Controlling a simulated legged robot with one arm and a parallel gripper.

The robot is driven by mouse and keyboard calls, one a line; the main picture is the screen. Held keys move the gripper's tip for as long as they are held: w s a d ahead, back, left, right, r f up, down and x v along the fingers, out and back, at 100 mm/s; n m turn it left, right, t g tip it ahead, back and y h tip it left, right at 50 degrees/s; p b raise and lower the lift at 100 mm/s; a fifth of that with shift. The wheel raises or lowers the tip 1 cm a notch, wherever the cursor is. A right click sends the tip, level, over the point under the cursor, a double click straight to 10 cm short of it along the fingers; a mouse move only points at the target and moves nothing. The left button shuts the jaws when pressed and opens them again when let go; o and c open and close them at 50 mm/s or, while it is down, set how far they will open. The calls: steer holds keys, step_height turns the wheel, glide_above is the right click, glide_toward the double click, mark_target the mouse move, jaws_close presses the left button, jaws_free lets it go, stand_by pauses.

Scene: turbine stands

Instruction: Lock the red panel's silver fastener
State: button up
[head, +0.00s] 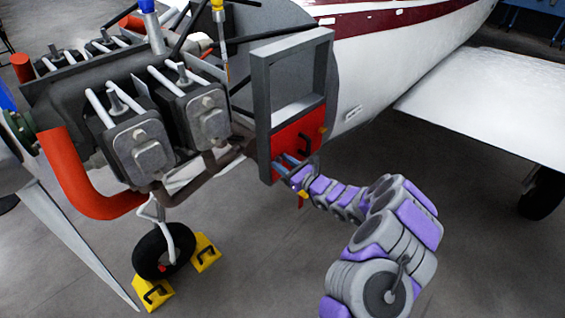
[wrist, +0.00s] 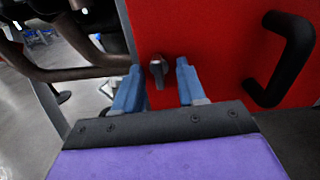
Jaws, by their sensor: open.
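The red panel (head: 292,140) sits in the lower part of a grey upright frame beside the engine. It fills much of the wrist view (wrist: 222,45). The silver fastener (wrist: 158,68) is a small knob on the panel, near its left edge. My gripper (wrist: 158,82) is open, with one blue finger on each side of the fastener. The fastener shows between the fingertips, and I cannot tell whether they touch it. In the head view my gripper (head: 286,166) is at the panel's lower part, and the fastener cannot be made out there.
A black handle (wrist: 283,58) stands out from the panel to the right of my gripper. The grey frame (head: 262,95) rises above the panel. The engine (head: 150,120) with its pipes is on the left. A wheel (head: 160,252) with yellow chocks stands below. Open floor lies in front.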

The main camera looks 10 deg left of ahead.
mark_target(281, 162)
steer(key=shift+o, duration=0.7)
steer(key=shift+s, duration=0.1)
steer(key=shift+p+v, duration=1.1)
steer(key=shift+v, duration=1.35)
